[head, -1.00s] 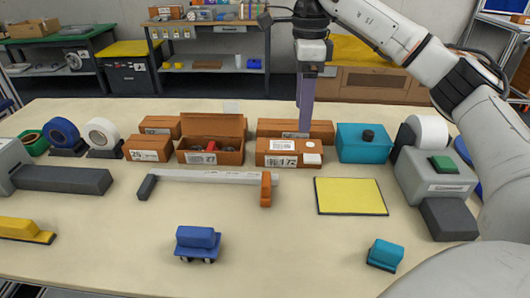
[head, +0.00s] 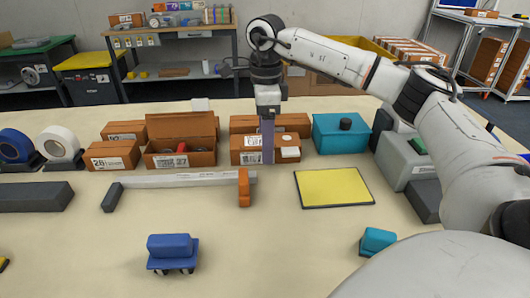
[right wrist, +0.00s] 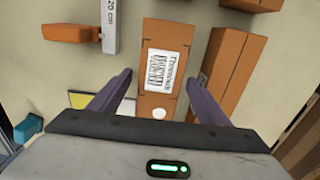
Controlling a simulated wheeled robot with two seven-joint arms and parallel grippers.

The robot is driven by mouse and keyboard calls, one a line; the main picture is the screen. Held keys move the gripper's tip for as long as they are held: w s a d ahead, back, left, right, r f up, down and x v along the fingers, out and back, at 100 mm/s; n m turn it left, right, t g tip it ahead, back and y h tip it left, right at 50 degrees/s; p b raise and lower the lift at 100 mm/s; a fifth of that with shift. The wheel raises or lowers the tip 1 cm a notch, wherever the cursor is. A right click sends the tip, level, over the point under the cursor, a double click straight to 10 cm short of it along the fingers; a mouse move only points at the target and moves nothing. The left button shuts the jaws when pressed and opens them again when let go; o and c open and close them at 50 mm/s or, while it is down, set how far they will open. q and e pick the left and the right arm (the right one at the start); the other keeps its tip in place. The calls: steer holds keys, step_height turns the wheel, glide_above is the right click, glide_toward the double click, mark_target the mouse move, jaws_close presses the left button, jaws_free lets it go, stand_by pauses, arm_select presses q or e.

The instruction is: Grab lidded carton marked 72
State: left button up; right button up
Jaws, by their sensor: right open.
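The lidded carton marked 72 (head: 238,151) is a closed brown box with white labels, standing in the row near the middle of the table. My right gripper (head: 267,158) is open and pointing down, and its purple finger covers part of the carton's front. In the right wrist view the carton (right wrist: 168,25) lies between the two spread fingers of the right gripper (right wrist: 158,78), with gaps on both sides. Its large printed label and a round white sticker face the camera. My left gripper is not in view.
Another brown carton (head: 295,123) is close behind. A teal box (head: 331,144) stands right. A ruler bar (head: 190,179) and yellow mat (head: 333,187) lie in front.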

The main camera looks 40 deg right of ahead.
steer(key=shift+f, duration=0.8)
steer(key=shift+r, duration=0.1)
steer(key=c, duration=1.1)
